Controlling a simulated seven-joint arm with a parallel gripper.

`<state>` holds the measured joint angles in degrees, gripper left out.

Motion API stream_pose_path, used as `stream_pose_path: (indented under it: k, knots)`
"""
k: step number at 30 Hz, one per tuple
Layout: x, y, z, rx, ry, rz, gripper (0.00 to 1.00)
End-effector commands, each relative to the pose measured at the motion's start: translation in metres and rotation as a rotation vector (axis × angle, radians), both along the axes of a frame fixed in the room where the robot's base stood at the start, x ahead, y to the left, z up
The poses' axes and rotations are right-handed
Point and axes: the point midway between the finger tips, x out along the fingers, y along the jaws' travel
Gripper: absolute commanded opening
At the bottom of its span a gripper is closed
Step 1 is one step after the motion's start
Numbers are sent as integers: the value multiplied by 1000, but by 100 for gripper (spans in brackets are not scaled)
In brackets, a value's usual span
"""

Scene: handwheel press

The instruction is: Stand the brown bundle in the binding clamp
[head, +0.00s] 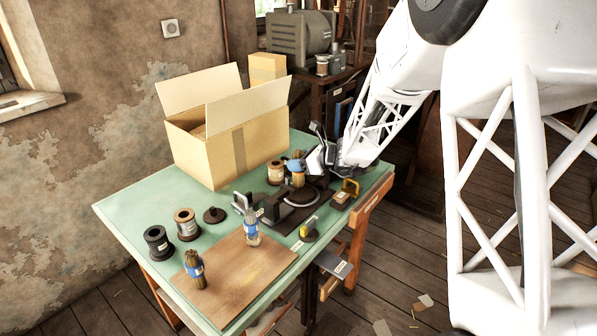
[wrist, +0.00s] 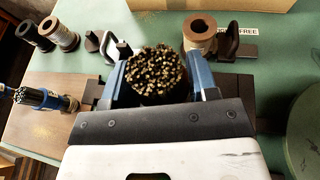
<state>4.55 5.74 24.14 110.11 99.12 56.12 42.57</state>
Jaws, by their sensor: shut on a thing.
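My gripper (head: 297,167) is shut on a brown bundle (head: 298,180) at the back of the dark press fixture. In the wrist view the bundle (wrist: 157,72) shows end-on, its tan rod ends between the two blue fingers (wrist: 158,85). The bundle looks upright; its lower end is hidden, so I cannot tell whether it touches anything below. The dark fixture (head: 275,208), which seems to include the binding clamp, has a metal handle at its left and a grey ring (head: 302,198). In the wrist view a metal bracket (wrist: 103,44) stands left of the bundle.
A wooden board (head: 225,275) carries a brown blue-banded bundle (head: 194,268) and a greyer one (head: 252,228). Spools (head: 158,243) (head: 187,224) stand at left; another spool (head: 275,173) is close to my gripper. A cardboard box (head: 235,150) stands behind.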

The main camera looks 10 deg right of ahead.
Motion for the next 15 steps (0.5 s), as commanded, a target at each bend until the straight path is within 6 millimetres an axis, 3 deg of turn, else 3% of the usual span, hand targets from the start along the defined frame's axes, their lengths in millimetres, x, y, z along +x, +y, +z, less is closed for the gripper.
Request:
stream_pose_path:
  k: [5,15]
  knots:
    - [0,0,-6,1,2,-1,29]
    - [0,0,-36,1,1,0,29]
